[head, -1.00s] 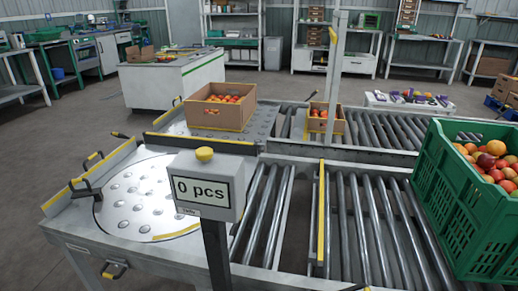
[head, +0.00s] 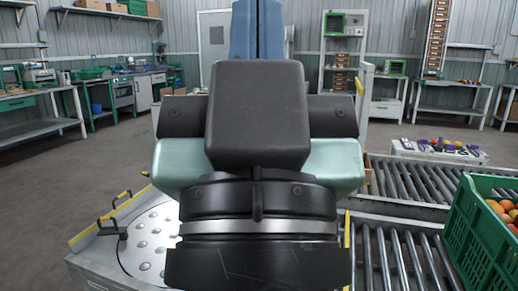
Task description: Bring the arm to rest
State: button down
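A large part of my own arm (head: 257,115) fills the middle of the head view, close to the camera. It has a black block, pale green sides and a black round joint with a silver ring. A blue upright part with a dark line down its middle (head: 257,30) rises behind the block. I cannot tell for sure whether this is my gripper's fingers or another piece of the arm, nor whether the gripper is open or shut. The arm hides the middle of the packing station, including the place where the counter display and the cardboard boxes stood.
The round ball plate (head: 150,238) shows at lower left. Roller conveyors (head: 415,180) run on the right. A green crate (head: 470,225) with tomatoes stands at the right edge. A white table (head: 438,151) with packs stands behind. Open floor lies at left.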

notch_tip(320, 180, up, 29)
jog(key=p, duration=2.7)
jog(key=shift+d, duration=0.1)
